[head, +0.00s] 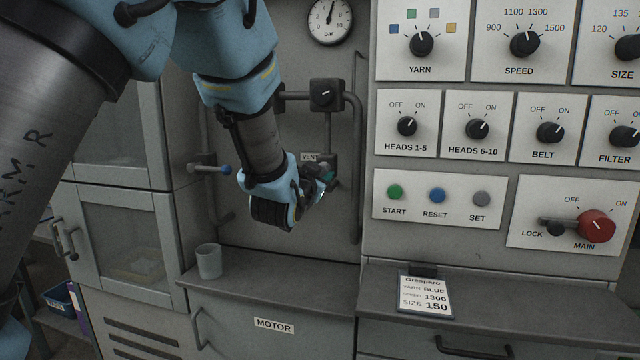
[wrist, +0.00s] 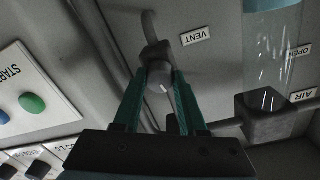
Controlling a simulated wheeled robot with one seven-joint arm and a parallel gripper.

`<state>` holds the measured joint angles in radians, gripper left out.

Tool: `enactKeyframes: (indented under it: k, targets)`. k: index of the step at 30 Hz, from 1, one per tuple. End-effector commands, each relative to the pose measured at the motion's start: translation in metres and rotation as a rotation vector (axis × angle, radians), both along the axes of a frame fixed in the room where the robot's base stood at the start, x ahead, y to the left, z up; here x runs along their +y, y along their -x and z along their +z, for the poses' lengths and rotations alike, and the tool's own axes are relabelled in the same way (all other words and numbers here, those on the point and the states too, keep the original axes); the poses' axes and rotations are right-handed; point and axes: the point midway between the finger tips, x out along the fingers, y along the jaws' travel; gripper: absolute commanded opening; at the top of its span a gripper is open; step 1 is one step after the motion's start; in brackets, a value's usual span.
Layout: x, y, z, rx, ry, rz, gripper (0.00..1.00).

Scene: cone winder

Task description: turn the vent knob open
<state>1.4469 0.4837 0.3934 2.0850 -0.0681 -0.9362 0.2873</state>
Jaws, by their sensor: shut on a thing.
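The vent knob (wrist: 159,77) is a small round grey knob with a pale pointer line, on a pipe fitting beside the VENT label (wrist: 195,37). In the wrist view, the green fingers of my gripper (wrist: 160,84) stand on either side of the knob and are shut on it. In the head view, my gripper (head: 325,174) reaches the panel just below the VENT label (head: 309,157). There the gripper and wrist hide most of the knob, so its setting cannot be read.
A square valve with a dark knob (head: 325,94) and a gauge (head: 330,20) are above. A grey cup (head: 208,260) stands on the ledge (head: 290,272). The switch panel (head: 440,250) is close on the right.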

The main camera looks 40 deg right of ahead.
Motion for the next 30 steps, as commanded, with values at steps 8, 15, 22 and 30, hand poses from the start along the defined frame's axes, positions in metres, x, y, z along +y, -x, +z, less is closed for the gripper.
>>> enactKeyframes:
  k: [8, 15, 22, 30]
  targets:
    - [-0.0004, 0.0007, -0.0023, -0.22, -0.139, -0.001, 0.0]
    - [-0.0004, 0.001, -0.0016, -0.411, -0.264, -0.001, 0.0]
    - [-0.0007, 0.0012, -0.0009, -0.587, -0.378, -0.001, 0.0]
    - [-0.0011, 0.0019, 0.0, -0.748, -0.481, -0.002, 0.0]
